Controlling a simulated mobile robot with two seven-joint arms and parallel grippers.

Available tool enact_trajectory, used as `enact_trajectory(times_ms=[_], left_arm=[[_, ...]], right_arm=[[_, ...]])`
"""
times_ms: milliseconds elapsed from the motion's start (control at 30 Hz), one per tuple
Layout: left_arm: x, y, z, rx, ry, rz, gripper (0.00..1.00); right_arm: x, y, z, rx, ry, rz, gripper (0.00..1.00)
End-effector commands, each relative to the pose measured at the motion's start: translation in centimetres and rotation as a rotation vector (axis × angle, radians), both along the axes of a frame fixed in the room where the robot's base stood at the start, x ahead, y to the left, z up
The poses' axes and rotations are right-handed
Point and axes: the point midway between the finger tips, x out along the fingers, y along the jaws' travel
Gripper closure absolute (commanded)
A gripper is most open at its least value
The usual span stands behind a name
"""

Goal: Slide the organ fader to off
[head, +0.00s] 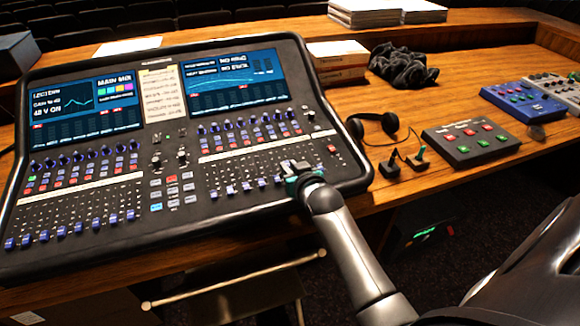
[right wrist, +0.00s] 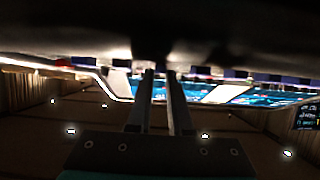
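The mixing desk (head: 178,166) fills the left and middle of the head view, with two banks of faders with blue caps. The fader labels are too small to read, so I cannot tell which one is the organ fader. My right gripper (head: 297,169) is at the right end of the right fader bank and hides the caps there. In the right wrist view its two fingers (right wrist: 160,74) point at the desk with a narrow gap between them. A dark blurred shape is at their tips; I cannot tell whether they grip a cap. My left gripper is not in view.
A printed card (head: 160,95) stands between two screens on the desk. Headphones (head: 373,128), a grey box with red and green buttons (head: 470,143), a blue box (head: 522,101) and dark cloth (head: 404,65) lie on the wooden table to the right. The table's front edge runs below the desk.

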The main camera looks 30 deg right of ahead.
Motion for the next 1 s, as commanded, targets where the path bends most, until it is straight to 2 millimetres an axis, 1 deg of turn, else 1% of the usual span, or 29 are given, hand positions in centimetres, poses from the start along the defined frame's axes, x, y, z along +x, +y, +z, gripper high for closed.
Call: enact_trajectory(times_ms=[33, 100, 133, 1000], left_arm=[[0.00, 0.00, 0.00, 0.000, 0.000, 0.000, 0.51], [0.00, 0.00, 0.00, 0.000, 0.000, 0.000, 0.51], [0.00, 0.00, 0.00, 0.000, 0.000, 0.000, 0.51], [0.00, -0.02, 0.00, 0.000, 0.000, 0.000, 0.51]], right_arm=[[-0.01, 0.02, -0.01, 0.000, 0.000, 0.000, 0.92], [-0.01, 0.02, -0.01, 0.000, 0.000, 0.000, 1.00], [-0.01, 0.02, -0.01, 0.000, 0.000, 0.000, 1.00], [-0.01, 0.04, -0.03, 0.002, 0.001, 0.001, 1.00]])
